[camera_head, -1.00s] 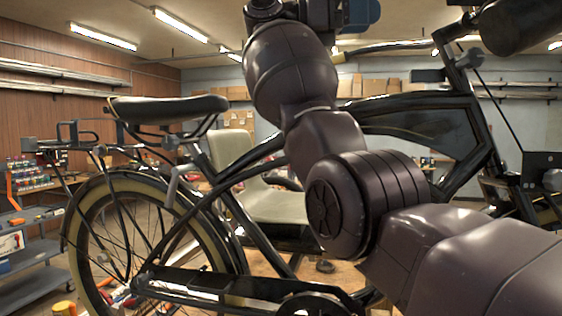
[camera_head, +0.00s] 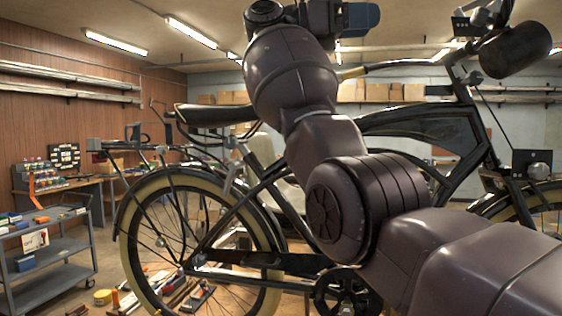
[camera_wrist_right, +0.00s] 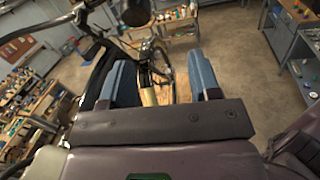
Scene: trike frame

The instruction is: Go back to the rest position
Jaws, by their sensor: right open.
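My right arm crosses the head view from the lower right to the top. Its gripper is at the top edge, where a blue part (camera_head: 360,17) shows and the rest is cut off. In the right wrist view my right gripper (camera_wrist_right: 160,72) has two blue fingers spread apart with nothing held between them. The dark trike (camera_head: 410,128), with a black saddle and a cream-rimmed wheel, stands behind the arm, which hides part of its frame. In the wrist view a wheel (camera_wrist_right: 162,75) shows beyond the gap between the fingers. My left gripper is not in view.
A grey cart (camera_head: 50,262) with tools stands at the left, by a workbench with bottles. Tools and a yellow tape roll (camera_head: 103,297) lie low near the wheel. In the wrist view, benches (camera_wrist_right: 290,45) flank open concrete floor (camera_wrist_right: 235,60).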

